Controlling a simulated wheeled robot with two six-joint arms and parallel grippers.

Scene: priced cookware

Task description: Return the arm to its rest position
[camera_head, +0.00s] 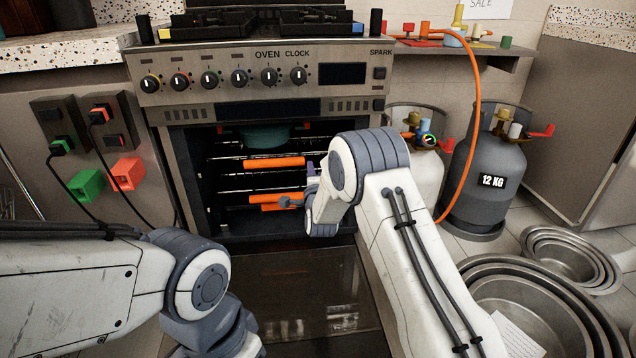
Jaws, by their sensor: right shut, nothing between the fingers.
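My right arm (415,255) reaches from the lower right to the front of the open oven (195,170). My right gripper (290,201) is shut and empty, close to the lower orange rack handle (262,199); I cannot tell whether they touch. A second orange handle (273,162) is on the rack above. A teal pot (265,137) stands in the upper part of the oven, partly hidden in shade. My left arm (75,285) crosses the lower left, bent downward; its gripper is out of frame.
The oven door (310,290) lies open below. Gas cylinders (490,170) with an orange hose (470,110) stand on the right. Nested metal pans (535,300) fill the lower right floor.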

